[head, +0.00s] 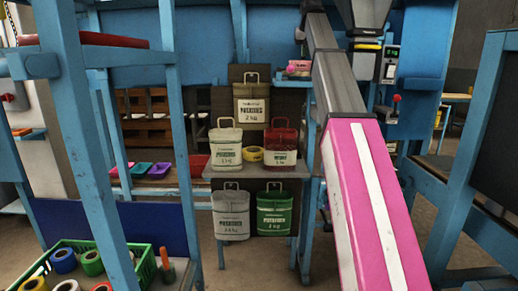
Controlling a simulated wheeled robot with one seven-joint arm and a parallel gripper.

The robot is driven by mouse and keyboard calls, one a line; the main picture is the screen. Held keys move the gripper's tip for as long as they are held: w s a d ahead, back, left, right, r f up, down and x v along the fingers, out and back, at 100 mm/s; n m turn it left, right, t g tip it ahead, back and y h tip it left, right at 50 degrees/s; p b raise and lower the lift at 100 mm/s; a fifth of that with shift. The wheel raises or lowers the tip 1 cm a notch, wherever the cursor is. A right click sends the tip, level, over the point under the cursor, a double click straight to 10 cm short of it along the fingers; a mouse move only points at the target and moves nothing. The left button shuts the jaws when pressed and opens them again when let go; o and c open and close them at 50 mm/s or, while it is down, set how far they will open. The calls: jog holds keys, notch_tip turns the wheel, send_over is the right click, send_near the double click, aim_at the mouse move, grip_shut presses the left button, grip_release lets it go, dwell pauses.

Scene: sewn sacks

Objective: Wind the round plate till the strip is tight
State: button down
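I cannot make out a round plate or a strip for certain in the head view. A blue machine frame (411,72) stands behind my arm, with a grey hopper-like part (366,14) at the top and a small dark control box (390,63) on it. A red knob (396,98) sticks out at its right side. My pink and grey arm reaches up from the bottom right and crosses in front of the machine, hiding part of it. The arm runs to the top edge, and my gripper's fingers are not visible.
Labelled sacks, a white one (225,148) and a red one (281,146) among them, stand on a small grey table (290,168) with a yellow roll (252,154). A green crate (140,262) of tape rolls sits bottom left. Blue posts (82,130) block the left.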

jog(key=shift+f, duration=0.15)
jog(key=shift+s+d, duration=0.1)
jog(key=shift+s, duration=0.25)
jog(key=shift+r, duration=3.1)
jog(key=shift+w+a+f, duration=0.1)
jog(key=shift+a+f, duration=0.1)
jog(key=shift+f, duration=1.15)
jog(key=shift+w+a+f, duration=0.1)
jog(key=shift+a+f, duration=0.1)
jog(key=shift+f, duration=1.5)
jog(key=shift+w, duration=0.25)
